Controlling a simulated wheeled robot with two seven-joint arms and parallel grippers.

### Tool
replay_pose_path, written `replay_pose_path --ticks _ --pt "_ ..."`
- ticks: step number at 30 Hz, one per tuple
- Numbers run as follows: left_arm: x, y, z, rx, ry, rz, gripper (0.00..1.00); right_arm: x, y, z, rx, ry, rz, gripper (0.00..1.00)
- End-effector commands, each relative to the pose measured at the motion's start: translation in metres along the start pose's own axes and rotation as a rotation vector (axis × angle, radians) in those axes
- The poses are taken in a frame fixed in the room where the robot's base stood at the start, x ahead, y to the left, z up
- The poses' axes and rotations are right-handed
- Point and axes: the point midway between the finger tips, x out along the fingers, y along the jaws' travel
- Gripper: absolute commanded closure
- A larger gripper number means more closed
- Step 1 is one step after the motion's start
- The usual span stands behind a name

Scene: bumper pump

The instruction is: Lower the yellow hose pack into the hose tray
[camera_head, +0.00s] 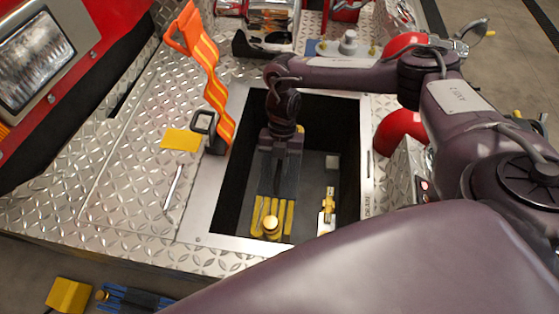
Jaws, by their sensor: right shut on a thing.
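The hose tray (213,200) is a deep rectangular well with a pale metal rim and dark walls, set in the diamond-plate bumper deck. The yellow hose pack (261,210) shows as yellow folds with a round brass-coloured coupling, inside the tray opening towards its near side. My right gripper (277,193) reaches down into the well from above and is shut on the pack. The gripper hides the pack's far part. I cannot tell whether the pack touches the tray floor. My left gripper is not in view.
An orange strap (210,85) with a black buckle stands at the tray's left rim. A brass-and-white fitting (327,210) is inside the well at right. A yellow cloth (180,139) and a thin rod (173,188) lie on the deck. A blue pack (140,298) is at lower left.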

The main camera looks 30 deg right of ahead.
Motion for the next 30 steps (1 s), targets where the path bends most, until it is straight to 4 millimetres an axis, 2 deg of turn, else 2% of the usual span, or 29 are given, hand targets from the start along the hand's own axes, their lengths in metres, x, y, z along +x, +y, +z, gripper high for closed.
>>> replay_pose_path --ticks 4,5,10,16,20,21,30 --pt "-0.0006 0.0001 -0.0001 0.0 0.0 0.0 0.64 -0.0022 0.0017 -0.0003 -0.002 -0.001 0.004 1.0" --pt "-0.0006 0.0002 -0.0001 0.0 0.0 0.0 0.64 -0.0022 0.0017 -0.0003 -0.002 -0.001 0.004 0.83" --pt "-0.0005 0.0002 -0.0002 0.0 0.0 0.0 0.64 -0.0012 0.001 -0.0002 -0.001 -0.001 0.002 0.61" --pt "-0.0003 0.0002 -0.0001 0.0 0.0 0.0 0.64 -0.0004 0.0004 0.0 0.0 -0.001 0.001 0.6" --pt "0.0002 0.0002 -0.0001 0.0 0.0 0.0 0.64 0.0018 -0.0011 0.0003 0.001 -0.001 -0.003 0.43" --pt "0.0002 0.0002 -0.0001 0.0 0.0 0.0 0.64 0.0016 -0.001 0.0003 0.001 0.0 -0.002 0.42" --pt "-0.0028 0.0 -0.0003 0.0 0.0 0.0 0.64 -0.0023 -0.0003 -0.001 0.001 -0.001 -0.001 0.42"
